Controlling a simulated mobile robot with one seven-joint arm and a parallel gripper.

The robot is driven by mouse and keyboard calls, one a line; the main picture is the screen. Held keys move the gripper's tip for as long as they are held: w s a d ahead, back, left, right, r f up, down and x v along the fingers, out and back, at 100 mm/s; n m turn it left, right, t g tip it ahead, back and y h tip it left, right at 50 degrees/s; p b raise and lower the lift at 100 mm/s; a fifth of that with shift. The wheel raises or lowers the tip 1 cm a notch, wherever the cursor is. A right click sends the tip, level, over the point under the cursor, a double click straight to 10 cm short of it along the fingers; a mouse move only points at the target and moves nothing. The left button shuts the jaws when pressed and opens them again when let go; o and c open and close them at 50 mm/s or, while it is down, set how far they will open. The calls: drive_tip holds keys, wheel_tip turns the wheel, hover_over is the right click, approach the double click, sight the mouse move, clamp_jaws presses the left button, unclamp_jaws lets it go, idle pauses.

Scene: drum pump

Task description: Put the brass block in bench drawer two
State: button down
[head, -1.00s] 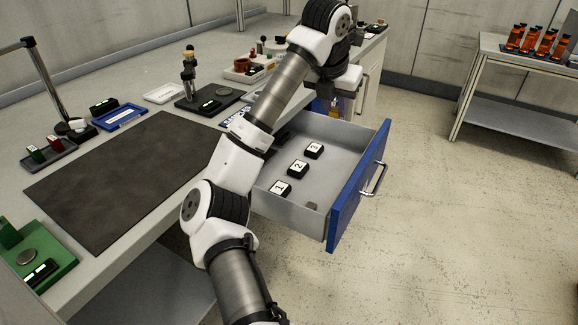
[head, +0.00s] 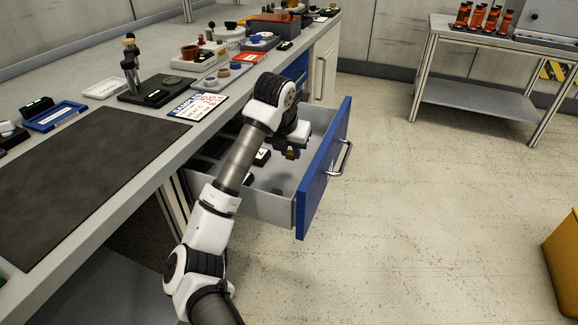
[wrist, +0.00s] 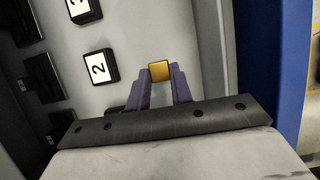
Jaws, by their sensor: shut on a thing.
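The brass block (wrist: 160,71) is a small gold cube, pinched between the purple fingertips of my gripper (wrist: 160,78) in the wrist view. My gripper (head: 291,153) hangs over the open drawer in the head view; the block is hard to make out there. The open drawer has a grey tray and a blue front (head: 324,172) with a bar handle. The wrist view shows its grey floor (wrist: 130,28) below the block and its blue front (wrist: 292,60) to the right. The block's height above the floor is hard to tell.
Black pieces labelled "2" (wrist: 98,67) and "3" (wrist: 80,8) lie on the drawer floor, left of the block. The bench top above carries a dark mat (head: 80,185), a sign (head: 198,106) and small parts.

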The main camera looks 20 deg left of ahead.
sight(292, 172)
drive_tip(key=shift+f, duration=2.6)
drive_tip(key=shift+f+b, duration=0.25)
drive_tip(key=shift+b, duration=0.1)
drive_tip(key=c, duration=1.2)
unclamp_jaws()
drive_tip(key=shift+r, duration=0.1)
drive_tip(key=shift+c, duration=0.2)
drive_tip(key=v, duration=1.2)
drive_tip(key=shift+r+p, duration=0.2)
drive_tip(key=shift+p, duration=0.25)
drive_tip(key=shift+w+d, duration=0.1)
